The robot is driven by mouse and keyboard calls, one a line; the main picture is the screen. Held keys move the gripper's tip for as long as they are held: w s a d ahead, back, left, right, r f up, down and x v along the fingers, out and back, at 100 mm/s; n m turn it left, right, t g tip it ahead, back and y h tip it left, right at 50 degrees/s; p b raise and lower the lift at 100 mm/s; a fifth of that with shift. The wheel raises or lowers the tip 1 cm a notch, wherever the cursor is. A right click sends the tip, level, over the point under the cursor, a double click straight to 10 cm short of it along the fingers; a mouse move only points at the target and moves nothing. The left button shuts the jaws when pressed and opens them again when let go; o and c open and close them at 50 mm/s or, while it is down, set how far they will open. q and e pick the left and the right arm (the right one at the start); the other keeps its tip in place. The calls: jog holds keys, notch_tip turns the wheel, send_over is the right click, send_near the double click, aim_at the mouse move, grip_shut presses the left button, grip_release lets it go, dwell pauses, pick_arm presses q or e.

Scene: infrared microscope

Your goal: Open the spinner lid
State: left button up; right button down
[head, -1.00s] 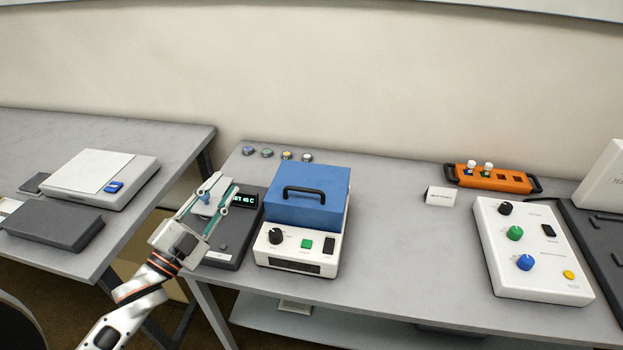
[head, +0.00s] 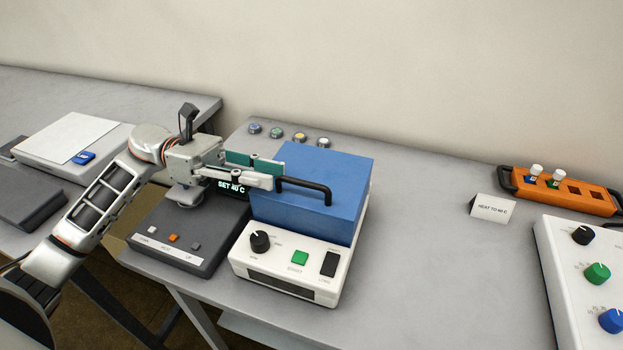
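The spinner (head: 285,262) is a white box with a closed blue lid (head: 315,215). A black bar handle (head: 312,188) stands on top of the lid. My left gripper (head: 278,175) reaches in from the left above the lid's left side. Its two fingers lie roughly level and point right, with a gap between them and a green pad showing on the far one. The fingertips are at the left end of the handle and partly hide it. I cannot tell whether they touch it. My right gripper is not in view.
A dark grey device (head: 180,240) with a "SET 40 C" display stands left of the spinner, under my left arm. Several small round items (head: 300,137) lie behind. A label card (head: 491,208), an orange rack (head: 562,191) and a white knob panel (head: 590,270) stand right. The table between is clear.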

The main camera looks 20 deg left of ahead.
aim_at(286, 180)
pick_arm(q)
jog(key=shift+f, duration=0.15)
jog(key=shift+d, duration=0.4)
jog(key=d+p, duration=0.1)
jog(key=d, duration=0.5)
jog(key=shift+s+r+p, duration=0.2)
jog(key=shift+p, duration=0.15)
jog(key=shift+d+f, duration=0.1)
jog(key=shift+d, duration=0.35)
grip_shut()
